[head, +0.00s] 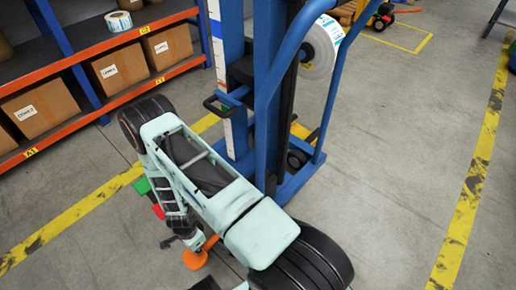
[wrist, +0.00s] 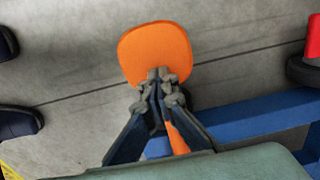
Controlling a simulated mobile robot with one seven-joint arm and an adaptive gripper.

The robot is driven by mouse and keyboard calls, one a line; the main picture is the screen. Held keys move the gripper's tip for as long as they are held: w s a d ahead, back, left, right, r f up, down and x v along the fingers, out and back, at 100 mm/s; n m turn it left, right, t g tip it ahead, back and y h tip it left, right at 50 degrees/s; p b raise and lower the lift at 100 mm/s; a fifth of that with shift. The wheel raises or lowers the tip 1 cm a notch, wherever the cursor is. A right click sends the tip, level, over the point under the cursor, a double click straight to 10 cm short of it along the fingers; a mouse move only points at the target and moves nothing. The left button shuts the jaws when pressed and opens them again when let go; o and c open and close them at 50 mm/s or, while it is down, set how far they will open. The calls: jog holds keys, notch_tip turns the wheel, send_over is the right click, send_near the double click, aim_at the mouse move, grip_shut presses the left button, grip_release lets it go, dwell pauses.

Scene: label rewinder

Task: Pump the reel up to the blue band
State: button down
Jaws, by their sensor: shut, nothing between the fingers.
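The reel (head: 321,45), a white roll with a printed label web, sits high on the blue lift (head: 268,80). A white strip (head: 216,45) runs up the lift's left post; I cannot clearly tell a blue band on it. An orange foot pedal (head: 197,257) is low at the lift's foot. In the wrist view its broad orange pad (wrist: 155,50) lies just past my gripper (wrist: 160,75). The fingers are shut and empty, and their tips overlap the pad's near edge in the picture. I cannot tell whether they touch it. Part of the pedal's orange arm (wrist: 178,138) shows behind the fingers.
A green pedal (head: 142,185) and a red one (head: 158,211) are partly hidden by my arm. A blue frame leg (wrist: 250,118) lies right of my gripper. An orange-edged shelf (head: 100,95) with boxes stands at left. The floor at right is open.

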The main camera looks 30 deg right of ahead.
notch_tip(320, 180, up, 16)
jog(key=p, duration=1.1)
jog(key=shift+f, duration=0.15)
jog(key=shift+d, duration=0.1)
dwell(1.4)
jog(key=f+b, duration=0.3)
jog(key=f, duration=0.2)
jog(key=f+b, duration=0.4)
jog(key=f, duration=0.2)
jog(key=f+b, duration=0.4)
jog(key=f, duration=0.1)
jog(key=shift+d+f, duration=0.25)
jog(key=shift+d, duration=0.05)
notch_tip(320, 180, up, 16)
jog(key=p, duration=1.1)
jog(key=shift+a+r, duration=0.25)
jog(key=shift+a, duration=0.05)
